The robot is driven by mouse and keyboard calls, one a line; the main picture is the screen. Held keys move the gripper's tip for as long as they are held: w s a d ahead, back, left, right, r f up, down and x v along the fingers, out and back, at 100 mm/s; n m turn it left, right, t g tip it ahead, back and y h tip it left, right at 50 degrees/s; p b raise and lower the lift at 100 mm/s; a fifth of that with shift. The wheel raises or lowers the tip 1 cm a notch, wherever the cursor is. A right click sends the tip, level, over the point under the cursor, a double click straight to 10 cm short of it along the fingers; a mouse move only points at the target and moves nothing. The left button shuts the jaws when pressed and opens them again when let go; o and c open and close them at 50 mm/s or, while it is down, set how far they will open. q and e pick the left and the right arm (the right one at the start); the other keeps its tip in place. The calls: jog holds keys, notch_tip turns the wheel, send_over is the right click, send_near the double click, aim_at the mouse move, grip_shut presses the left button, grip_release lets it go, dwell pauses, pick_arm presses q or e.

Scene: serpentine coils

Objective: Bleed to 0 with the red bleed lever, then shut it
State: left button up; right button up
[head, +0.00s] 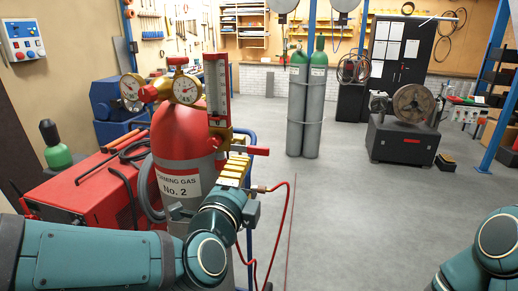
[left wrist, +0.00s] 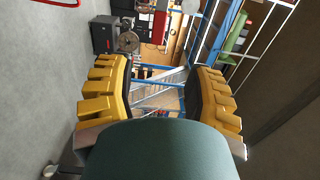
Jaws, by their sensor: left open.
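The gas cylinder (head: 180,150) with a red top and the label "No. 2" stands left of centre in the head view. Two round gauges (head: 186,88) and an upright flow tube (head: 217,88) sit on top of it; their readings are too small to tell. The red lever (head: 257,150) points right from the brass fitting, roughly level. My left gripper (head: 236,167) is just below the lever and in front of the cylinder. Its yellow fingers are apart in the left wrist view (left wrist: 160,92), with nothing seen between them. I cannot tell whether it touches the fitting.
A red hose (head: 284,225) hangs to the right of my left gripper. A red machine (head: 95,195) and a small green bottle (head: 55,147) are at the left. Grey cylinders (head: 305,110) stand farther back. The floor (head: 345,215) on the right is clear. My right arm shows at the lower right.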

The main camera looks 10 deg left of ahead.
aim_at(259, 152)
pick_arm(q)
jog(key=w, duration=0.9)
jog(key=w+d, duration=0.1)
jog(key=w, duration=0.3)
jog(key=shift+w+f, duration=0.1)
jog(key=shift+w, duration=0.15)
jog(key=shift+s, duration=0.1)
grip_shut()
